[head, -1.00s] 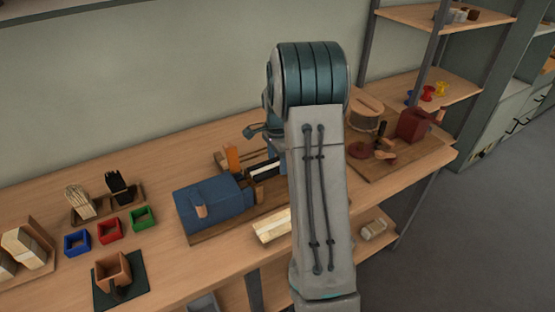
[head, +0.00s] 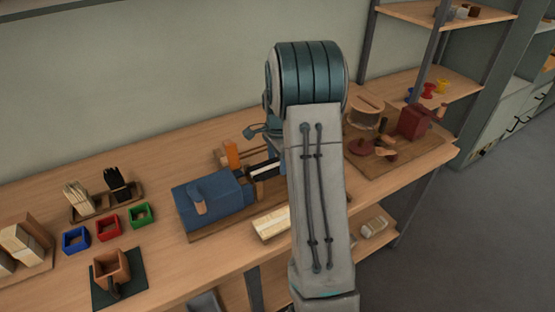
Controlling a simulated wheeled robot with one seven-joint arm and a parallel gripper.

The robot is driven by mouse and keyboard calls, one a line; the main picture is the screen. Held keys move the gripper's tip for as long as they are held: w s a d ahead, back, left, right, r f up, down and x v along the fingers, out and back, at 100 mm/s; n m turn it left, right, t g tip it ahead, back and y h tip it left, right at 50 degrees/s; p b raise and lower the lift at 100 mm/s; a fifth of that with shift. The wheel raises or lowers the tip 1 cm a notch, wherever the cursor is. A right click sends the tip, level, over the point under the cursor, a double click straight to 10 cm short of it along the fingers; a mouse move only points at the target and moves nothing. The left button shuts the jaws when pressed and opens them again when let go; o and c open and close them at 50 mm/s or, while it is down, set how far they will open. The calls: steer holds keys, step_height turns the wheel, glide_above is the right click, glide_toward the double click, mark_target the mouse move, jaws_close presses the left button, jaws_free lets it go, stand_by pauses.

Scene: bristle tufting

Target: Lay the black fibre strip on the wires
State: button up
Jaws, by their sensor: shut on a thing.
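My gripper (head: 275,154) is mostly hidden behind my own arm; a little of its teal wrist shows above the blue device. It is shut on what appears to be the black fibre strip (head: 262,164), a thin dark bar at the right end of the blue device (head: 222,190). A pale band (head: 266,172) shows just under the dark bar. The wires cannot be made out, and I cannot tell whether the strip touches anything below it. The fingertips are hidden.
An orange block (head: 232,154) stands behind the blue device. A pale slatted block (head: 271,223) lies in front. Bristle bundles (head: 78,197), small coloured trays (head: 108,227) and a brown cup (head: 111,267) stand left. A board with red tools (head: 412,122) is right.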

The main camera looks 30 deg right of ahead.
steer(key=shift+f, duration=0.25)
stand_by(0.3)
steer(key=o, duration=1.1)
steer(key=shift+c, duration=0.2)
step_height(320, 180, up, 14)
steer(key=shift+b, duration=0.35)
steer(key=shift+f, duration=0.1)
